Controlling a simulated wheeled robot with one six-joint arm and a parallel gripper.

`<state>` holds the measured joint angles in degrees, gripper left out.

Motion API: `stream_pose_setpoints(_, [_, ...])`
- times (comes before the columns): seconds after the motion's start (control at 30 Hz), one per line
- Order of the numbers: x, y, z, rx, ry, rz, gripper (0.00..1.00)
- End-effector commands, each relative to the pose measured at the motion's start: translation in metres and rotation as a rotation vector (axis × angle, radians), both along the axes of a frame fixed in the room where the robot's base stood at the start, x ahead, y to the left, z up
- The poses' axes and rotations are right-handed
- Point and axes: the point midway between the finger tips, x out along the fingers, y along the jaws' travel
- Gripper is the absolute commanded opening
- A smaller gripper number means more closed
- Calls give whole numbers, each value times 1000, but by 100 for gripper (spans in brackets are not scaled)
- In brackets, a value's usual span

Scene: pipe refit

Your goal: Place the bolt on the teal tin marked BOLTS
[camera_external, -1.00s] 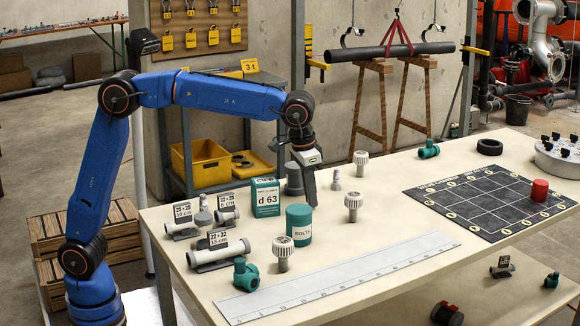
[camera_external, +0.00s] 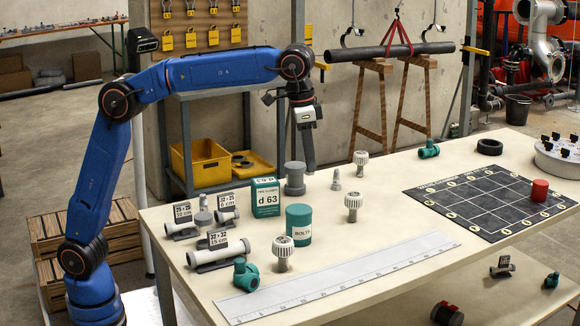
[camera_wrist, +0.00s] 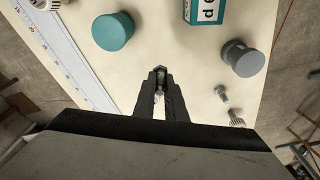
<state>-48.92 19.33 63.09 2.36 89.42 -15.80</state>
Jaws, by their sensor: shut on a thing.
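The teal tin marked BOLTS (camera_external: 299,217) stands upright near the middle of the table, its lid clear. It also shows in the wrist view (camera_wrist: 113,31), left of my fingers. My gripper (camera_external: 309,168) is raised above the table, behind and slightly right of the tin, fingers pointing down. In the wrist view my gripper (camera_wrist: 159,80) is shut on a small grey bolt, mostly hidden between the fingers. The bolt cannot be made out in the outside view. Another grey bolt-like piece (camera_external: 336,181) stands on the table to the right.
White-knobbed fittings (camera_external: 353,202) stand around the tin. A long ruler (camera_external: 340,277) lies in front. A dark grid mat (camera_external: 480,202) lies at right.

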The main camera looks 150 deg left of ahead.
Motion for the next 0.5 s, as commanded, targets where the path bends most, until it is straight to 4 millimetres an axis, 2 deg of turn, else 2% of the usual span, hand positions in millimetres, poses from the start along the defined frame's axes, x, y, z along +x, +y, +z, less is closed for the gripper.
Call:
stream_pose_setpoints(0.03, [17,-12,9,2,-3,-56,0])
stream_pose_setpoints(0.2, [54,-48,36,3,-2,-219,0])
stream_pose_setpoints(0.4, [75,-74,52,3,-1,-328,0])
stream_pose_setpoints(0.5, [79,-79,49,2,-1,-346,0])
